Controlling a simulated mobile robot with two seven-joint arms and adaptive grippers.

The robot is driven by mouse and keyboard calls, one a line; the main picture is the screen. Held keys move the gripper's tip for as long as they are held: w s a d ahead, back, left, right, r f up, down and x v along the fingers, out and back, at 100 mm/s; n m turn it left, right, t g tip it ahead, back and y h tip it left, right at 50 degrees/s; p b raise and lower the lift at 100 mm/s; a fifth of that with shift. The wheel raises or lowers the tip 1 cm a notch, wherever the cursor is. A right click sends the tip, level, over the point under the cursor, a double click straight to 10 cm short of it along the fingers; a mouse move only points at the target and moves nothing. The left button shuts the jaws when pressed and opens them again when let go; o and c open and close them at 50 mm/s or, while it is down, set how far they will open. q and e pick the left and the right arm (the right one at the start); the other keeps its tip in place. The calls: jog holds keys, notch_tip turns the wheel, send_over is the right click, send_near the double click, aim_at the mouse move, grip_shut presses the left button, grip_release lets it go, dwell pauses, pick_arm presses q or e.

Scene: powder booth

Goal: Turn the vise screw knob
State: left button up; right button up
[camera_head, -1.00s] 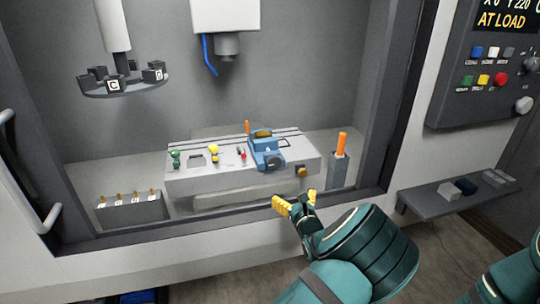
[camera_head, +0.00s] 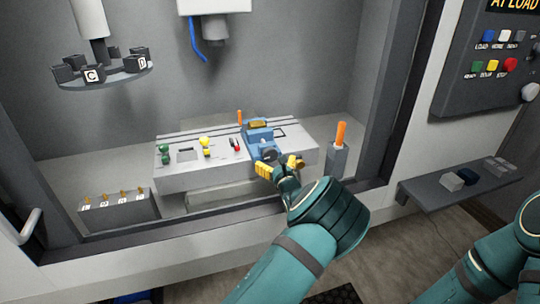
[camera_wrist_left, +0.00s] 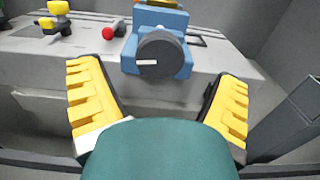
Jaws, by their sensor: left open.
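The blue vise (camera_head: 259,137) sits on the grey machine table, and it also shows in the left wrist view (camera_wrist_left: 160,20). Its dark round screw knob (camera_wrist_left: 160,53) has a white mark, which lies about level, and faces the wrist camera. The knob also shows in the head view (camera_head: 268,156). My left gripper (camera_head: 279,166) is open and empty in front of the knob. In the left wrist view its yellow fingers (camera_wrist_left: 155,75) stand wide apart, with the knob beyond and between them, apparently untouched. My right gripper is out of view; only its arm shows.
The table (camera_head: 185,178) carries a green knob (camera_head: 164,154), a yellow knob (camera_head: 205,144) and a red-tipped part (camera_head: 236,148). An orange-handled tool stands in a grey holder (camera_head: 337,160) to the right. The booth's front sill (camera_head: 180,226) runs below my left arm.

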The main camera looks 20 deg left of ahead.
aim_at(271, 156)
pick_arm(q)
jog(key=shift+x, duration=2.6)
jog(key=c, duration=1.2)
